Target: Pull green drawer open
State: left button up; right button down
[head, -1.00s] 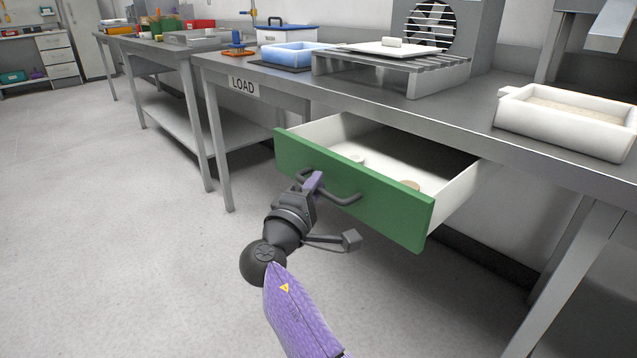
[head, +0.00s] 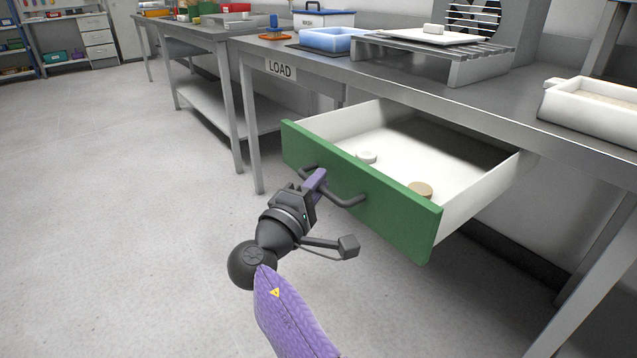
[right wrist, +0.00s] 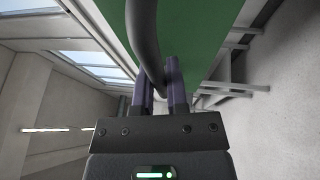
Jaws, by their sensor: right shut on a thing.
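The green drawer (head: 390,208) stands well out from under the steel table. Its white inside shows, with a small white round thing (head: 366,157) and a tan round thing (head: 420,190) on its floor. A dark bar handle (head: 346,201) runs along the green front. My right gripper (head: 318,181) is shut on this handle near its left end. In the right wrist view the purple fingers (right wrist: 161,92) sit around the dark handle (right wrist: 145,45), close to the green drawer front (right wrist: 205,30). My left gripper is not in view.
The steel table (head: 420,88) carries a blue tray (head: 333,39), a slatted stand (head: 455,62) with a white plate, and a white box of pale grains (head: 595,105). The floor at left is clear.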

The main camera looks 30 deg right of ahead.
jog(key=c, duration=0.7)
grip_release()
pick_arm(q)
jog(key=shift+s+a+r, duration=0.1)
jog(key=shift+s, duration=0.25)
pick_arm(e)
jog(key=shift+o, duration=0.3)
pick_arm(q)
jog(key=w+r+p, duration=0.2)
jog(key=shift+p, duration=0.4)
pick_arm(e)
jog(key=v, duration=1)
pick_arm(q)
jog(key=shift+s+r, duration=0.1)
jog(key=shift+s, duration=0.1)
pick_arm(e)
jog(key=shift+d, duration=0.1)
